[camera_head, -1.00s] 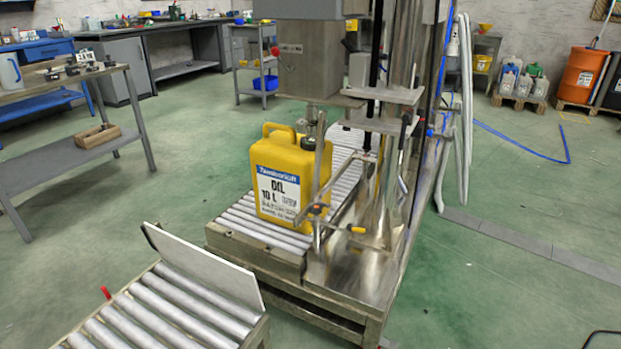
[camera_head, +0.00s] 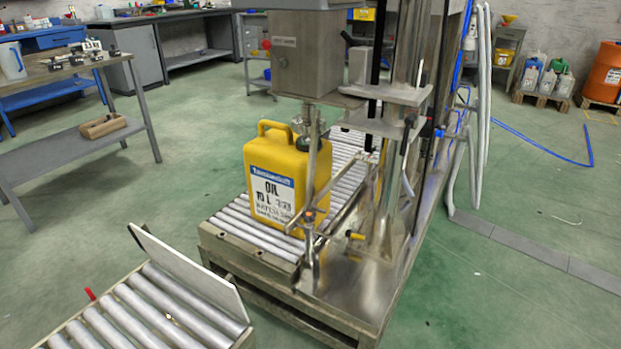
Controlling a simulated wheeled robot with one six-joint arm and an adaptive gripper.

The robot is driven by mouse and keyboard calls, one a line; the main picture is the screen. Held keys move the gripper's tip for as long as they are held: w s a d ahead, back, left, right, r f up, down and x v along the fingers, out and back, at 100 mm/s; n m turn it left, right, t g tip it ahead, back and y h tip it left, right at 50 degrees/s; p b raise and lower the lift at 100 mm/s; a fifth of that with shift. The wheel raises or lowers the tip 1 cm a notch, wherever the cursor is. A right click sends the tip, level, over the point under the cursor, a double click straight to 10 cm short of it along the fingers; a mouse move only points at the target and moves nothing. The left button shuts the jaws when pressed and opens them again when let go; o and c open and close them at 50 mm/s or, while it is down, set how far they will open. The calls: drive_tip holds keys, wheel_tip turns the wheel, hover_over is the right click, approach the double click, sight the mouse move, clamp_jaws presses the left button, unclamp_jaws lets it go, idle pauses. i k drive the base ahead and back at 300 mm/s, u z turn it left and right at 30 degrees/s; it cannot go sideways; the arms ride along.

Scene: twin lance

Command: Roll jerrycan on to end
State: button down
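The yellow jerrycan (camera_head: 262,165) stands upright on the roller conveyor (camera_head: 245,232) of the filling machine. It has a top handle, a dark cap and a white and blue label reading OIL 10 L. A vertical rod of the machine hides part of its right side. A second, separate roller conveyor (camera_head: 150,310) lies in the lower left, with an upright white plate (camera_head: 190,270) along its far end. My gripper is not in view.
The filling machine's metal frame (camera_head: 400,160) rises right of the jerrycan. A grey workbench (camera_head: 75,75) stands at the left, with a wooden box (camera_head: 102,126) on its shelf. Canisters (camera_head: 545,78) and an orange drum (camera_head: 605,75) stand at the back right. Green floor is clear between.

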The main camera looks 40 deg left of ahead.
sight(277, 172)
drive_tip(key=i, duration=2.65)
